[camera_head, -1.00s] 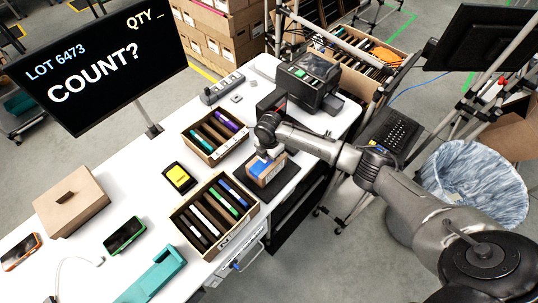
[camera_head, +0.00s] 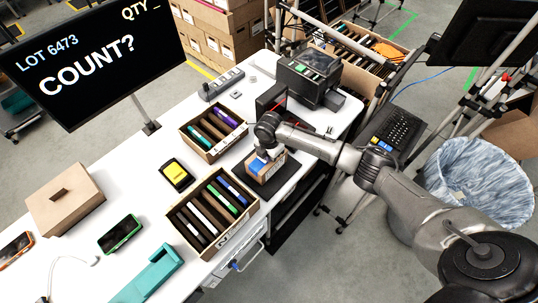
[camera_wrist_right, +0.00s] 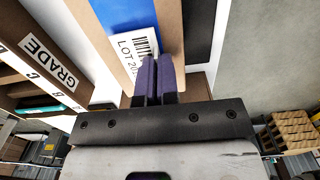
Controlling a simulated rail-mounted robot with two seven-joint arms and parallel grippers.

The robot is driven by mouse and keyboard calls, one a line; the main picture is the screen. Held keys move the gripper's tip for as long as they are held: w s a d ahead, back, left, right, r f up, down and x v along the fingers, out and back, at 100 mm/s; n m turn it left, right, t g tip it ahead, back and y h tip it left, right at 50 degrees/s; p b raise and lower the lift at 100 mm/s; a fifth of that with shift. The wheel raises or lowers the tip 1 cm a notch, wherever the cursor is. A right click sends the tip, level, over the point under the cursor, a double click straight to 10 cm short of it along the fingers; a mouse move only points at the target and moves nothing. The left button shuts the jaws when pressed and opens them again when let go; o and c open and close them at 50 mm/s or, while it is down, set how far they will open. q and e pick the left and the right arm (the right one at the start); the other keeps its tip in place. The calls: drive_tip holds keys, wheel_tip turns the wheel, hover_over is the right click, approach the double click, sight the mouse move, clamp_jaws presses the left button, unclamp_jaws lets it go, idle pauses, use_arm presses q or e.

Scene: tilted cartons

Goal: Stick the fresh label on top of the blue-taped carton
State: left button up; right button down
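The blue-taped carton (camera_head: 272,173) is a small brown box on a dark pad (camera_head: 280,189) at the table's right edge. Its blue tape (camera_wrist_right: 113,16) shows at the top of the right wrist view. My left gripper is not in view.
A black label printer (camera_head: 308,78) stands behind the carton.

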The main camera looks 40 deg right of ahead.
drive_tip(key=shift+f, duration=0.1)
drive_tip(key=shift+f, duration=0.2)
idle(0.4)
drive_tip(key=c, duration=1.8)
unclamp_jaws()
drive_tip(key=o, duration=0.5)
drive_tip(key=shift+r, duration=0.15)
